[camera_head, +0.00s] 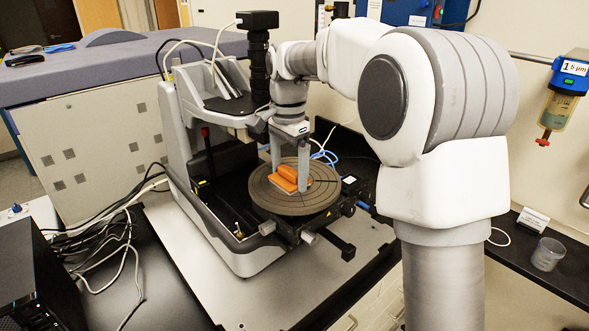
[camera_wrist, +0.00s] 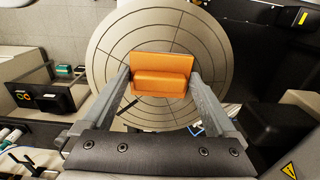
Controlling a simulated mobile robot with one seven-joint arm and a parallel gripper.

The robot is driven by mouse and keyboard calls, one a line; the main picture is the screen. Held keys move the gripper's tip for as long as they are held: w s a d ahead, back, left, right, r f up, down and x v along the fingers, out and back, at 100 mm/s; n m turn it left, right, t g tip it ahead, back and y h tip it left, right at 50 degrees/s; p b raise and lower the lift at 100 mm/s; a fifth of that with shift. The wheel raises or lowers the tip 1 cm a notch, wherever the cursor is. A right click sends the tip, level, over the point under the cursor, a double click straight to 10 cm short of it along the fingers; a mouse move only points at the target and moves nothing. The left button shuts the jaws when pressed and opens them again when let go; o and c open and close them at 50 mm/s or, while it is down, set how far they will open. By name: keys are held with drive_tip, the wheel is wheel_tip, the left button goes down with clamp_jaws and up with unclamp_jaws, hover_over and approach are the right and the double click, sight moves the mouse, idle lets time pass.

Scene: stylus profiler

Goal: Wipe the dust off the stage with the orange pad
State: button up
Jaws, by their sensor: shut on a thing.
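The orange pad (camera_head: 290,181) has a raised grip block on a flat base. It is at the round grey stage (camera_head: 265,198), near its middle in the head view; I cannot tell for sure whether its base touches the surface. My gripper (camera_head: 290,170) points down over the stage, with one finger on each side of the pad. In the wrist view the pad (camera_wrist: 162,78) sits between the fingertips of my gripper (camera_wrist: 163,88), shut on it. The stage (camera_wrist: 125,45) shows ring and radial lines there. I cannot make out dust on it.
The profiler's grey frame (camera_head: 190,130) and black camera column (camera_head: 258,65) stand close behind and left of my gripper. Stage knobs (camera_head: 310,237) stick out in front. Loose cables (camera_head: 120,225) lie at left.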

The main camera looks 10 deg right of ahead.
sight(271, 187)
drive_tip(key=shift+s+a+f, duration=0.1)
drive_tip(key=shift+s+a, duration=0.45)
drive_tip(key=shift+a, duration=0.25)
drive_tip(key=shift+s+a, duration=0.5)
drive_tip(key=shift+a, duration=0.25)
drive_tip(key=shift+w+a+p, duration=0.15)
drive_tip(key=shift+w+p, duration=0.05)
drive_tip(key=shift+p, duration=0.1)
drive_tip(key=shift+w+a+r+p, duration=0.2)
drive_tip(key=shift+w+a+p, duration=0.1)
drive_tip(key=shift+w+p, duration=0.15)
drive_tip(key=shift+w+d+p, duration=0.35)
drive_tip(key=shift+w+d, duration=0.2)
drive_tip(key=shift+d, duration=0.3)
drive_tip(key=shift+w+d+f, duration=0.2)
drive_tip(key=shift+w+d, duration=0.3)
drive_tip(key=shift+d, duration=0.3)
drive_tip(key=shift+w+d+r, duration=0.1)
drive_tip(key=shift+w+d, duration=0.45)
drive_tip(key=shift+d, duration=0.2)
drive_tip(key=shift+w+d, duration=0.5)
drive_tip(key=shift+d, duration=0.2)
drive_tip(key=shift+w+d, duration=0.45)
drive_tip(key=shift+d, duration=0.3)
drive_tip(key=shift+w+d, duration=0.45)
drive_tip(key=shift+d, duration=0.25)
